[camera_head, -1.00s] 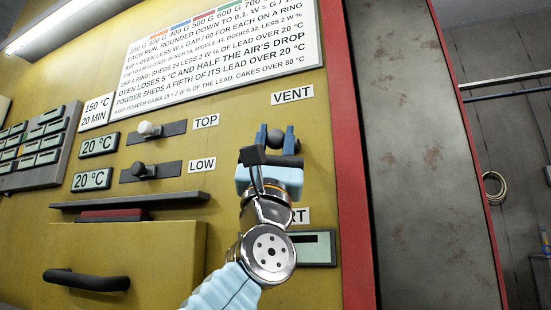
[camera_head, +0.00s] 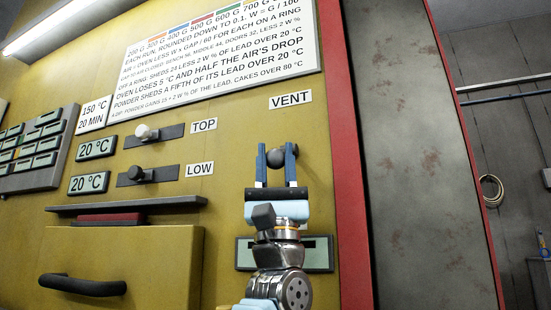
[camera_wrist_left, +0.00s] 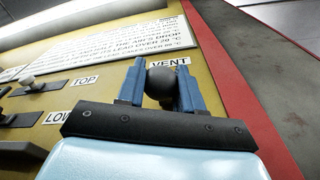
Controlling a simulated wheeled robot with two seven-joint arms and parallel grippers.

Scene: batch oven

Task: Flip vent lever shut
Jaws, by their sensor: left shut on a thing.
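The vent lever's round dark knob (camera_head: 277,156) is on the yellow oven front, below the VENT label (camera_head: 290,99). My left gripper (camera_head: 277,152) comes up from below, its two blue fingers on either side of the knob, and is shut on it. In the left wrist view, the knob (camera_wrist_left: 160,83) sits between the blue fingers (camera_wrist_left: 159,80). The lever's stem and pivot are mostly hidden, so its exact angle cannot be told. My right gripper is in neither view.
A display (camera_head: 318,254) is partly behind my left wrist. To the left are the TOP slider (camera_head: 146,133), the LOW slider (camera_head: 136,173) and a drawer (camera_head: 120,265) with a black handle. A red edge strip (camera_head: 345,150) runs to the right of the lever.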

